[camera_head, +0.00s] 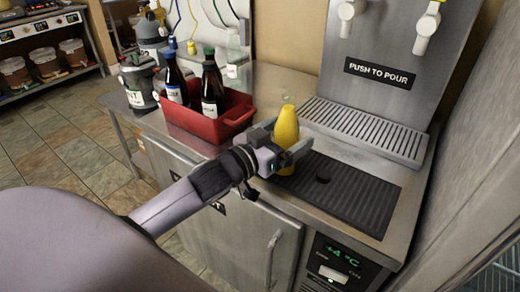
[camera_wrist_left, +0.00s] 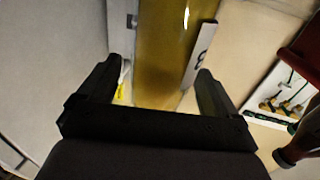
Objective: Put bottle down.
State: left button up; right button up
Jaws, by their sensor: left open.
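A yellow bottle (camera_head: 286,127) stands upright at the left end of the black ribbed drip mat (camera_head: 355,196) on the steel counter. My left gripper (camera_head: 291,148) is open, with its fingers on either side of the bottle. In the left wrist view the bottle (camera_wrist_left: 165,50) fills the upper middle, between the spread fingers of my left gripper (camera_wrist_left: 155,85). The gripper hides part of the bottle's lower body in the head view. My right gripper is not in view.
A red crate (camera_head: 203,131) with dark bottles stands left of the bottle. Behind the mat is a steel dispenser (camera_head: 415,50) with taps and a slotted drip tray (camera_head: 365,128). A grey canister (camera_head: 138,80) stands at the counter's left. The mat's right part is clear.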

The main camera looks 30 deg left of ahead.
pick_arm(q)
jog(key=b+v, duration=0.1)
jog(key=v, duration=0.9)
jog(key=shift+a, duration=0.1)
dwell(0.4)
jog(key=s+f+n+g+y, duration=0.2)
jog(key=s+f+g+y, duration=0.35)
jog(key=f, duration=0.85)
jog(key=s+d+f+m+g+h, duration=0.1)
jog(key=s+d+f+g, duration=0.1)
jog(key=s+f+g, duration=0.3)
jog(key=s+d+f+g+h, duration=0.15)
jog(key=s+g, duration=0.25)
jog(key=s, duration=0.4)
jog(key=w+d+f+t+h+p, duration=0.1)
jog(key=w+d+f+t+p, duration=0.1)
jog(key=w+f+t, duration=0.4)
jog(key=shift+w+d+f+m+t, duration=0.35)
jog(key=shift+d+f+t, duration=0.2)
jog(key=shift+t, duration=0.2)
